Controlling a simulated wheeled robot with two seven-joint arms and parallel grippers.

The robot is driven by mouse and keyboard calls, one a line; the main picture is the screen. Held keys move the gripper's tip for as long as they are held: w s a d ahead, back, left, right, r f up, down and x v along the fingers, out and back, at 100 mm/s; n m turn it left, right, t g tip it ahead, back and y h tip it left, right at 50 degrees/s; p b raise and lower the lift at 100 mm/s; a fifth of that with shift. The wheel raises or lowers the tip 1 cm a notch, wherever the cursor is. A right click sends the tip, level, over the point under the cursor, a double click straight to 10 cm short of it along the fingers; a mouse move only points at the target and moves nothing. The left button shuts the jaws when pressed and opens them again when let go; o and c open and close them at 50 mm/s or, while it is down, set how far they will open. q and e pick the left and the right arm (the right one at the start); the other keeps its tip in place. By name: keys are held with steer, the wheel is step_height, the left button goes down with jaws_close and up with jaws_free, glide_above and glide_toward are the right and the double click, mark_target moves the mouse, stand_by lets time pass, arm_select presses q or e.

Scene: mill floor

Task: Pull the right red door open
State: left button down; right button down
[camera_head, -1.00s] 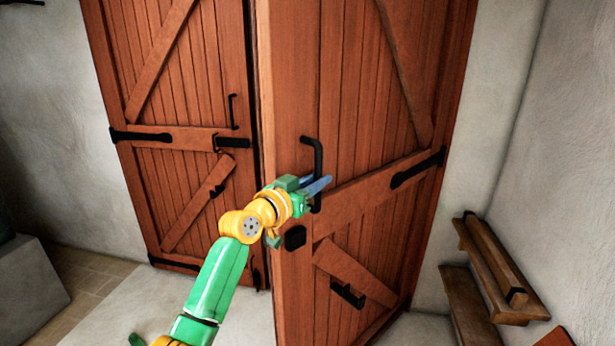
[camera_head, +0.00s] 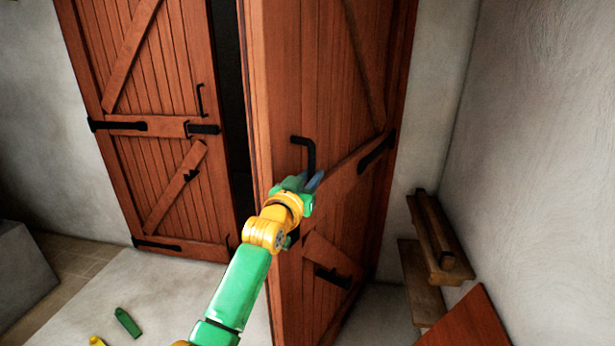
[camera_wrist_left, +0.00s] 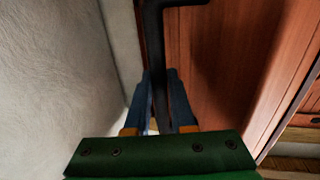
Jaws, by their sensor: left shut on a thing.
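The right red door (camera_head: 335,100) stands ajar, swung toward me, with a dark gap between it and the left red door (camera_head: 165,115). Its black handle (camera_head: 309,152) is a bent vertical bar near the door's free edge. My left gripper (camera_head: 313,183) is at the lower part of this handle. In the left wrist view the two blue fingers (camera_wrist_left: 162,100) are shut on either side of the black handle bar (camera_wrist_left: 154,50). The lower end of the handle is hidden behind the gripper. My right gripper is not in view.
A wooden bench or shelf (camera_head: 432,240) stands by the wall at right. A red-brown flat panel (camera_head: 466,322) is at bottom right. A grey block (camera_head: 24,282) is at far left.

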arm_select(q)
steer(key=shift+r, duration=0.35)
steer(key=c, duration=1.1)
jaws_free()
steer(key=o, duration=0.3)
steer(key=shift+d+f, duration=0.1)
steer(key=shift+o, duration=0.2)
steer(key=shift+w+d+f, duration=0.1)
steer(key=shift+d+f, duration=0.05)
steer(key=shift+d, duration=0.05)
steer(key=shift+a, duration=0.1)
steer(key=b+v, duration=0.2)
steer(key=v, duration=0.5)
steer(key=shift+b, duration=0.35)
